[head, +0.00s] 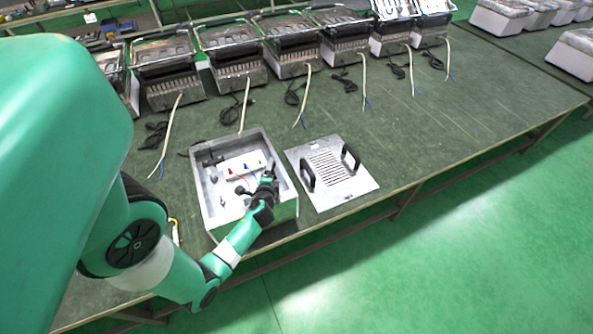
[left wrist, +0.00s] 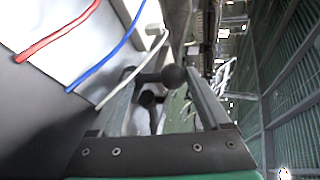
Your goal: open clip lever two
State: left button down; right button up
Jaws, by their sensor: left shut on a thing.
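An open grey metal box (head: 205,200) stands on the bench in the head view. Inside it is a white terminal block (head: 235,165) with small red and blue parts on top. My left gripper (head: 269,176) reaches over the right side of the box, at the block's right end. In the left wrist view, a dark ball-ended lever (left wrist: 172,77) lies between the two fingers of the gripper (left wrist: 161,80), which is shut on it. A second dark rounded part shows just below. The lever's number cannot be told. My right gripper is not in view.
Red (left wrist: 58,33), blue (left wrist: 108,52) and white wires run close to the left finger. A metal cover with two black handles (head: 350,157) lies right of the box. Several heater units with loose cables line the back. Bench space right of the cover is clear.

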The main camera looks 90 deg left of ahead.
pick_arm(q)
grip_release()
jog(key=shift+f, duration=0.1)
jog(key=s+d+r+p, duration=0.3)
jog(key=d+r+p, duration=1)
jog(key=p, duration=0.4)
jog(key=shift+s+d, duration=0.2)
jog(key=shift+d, duration=0.15)
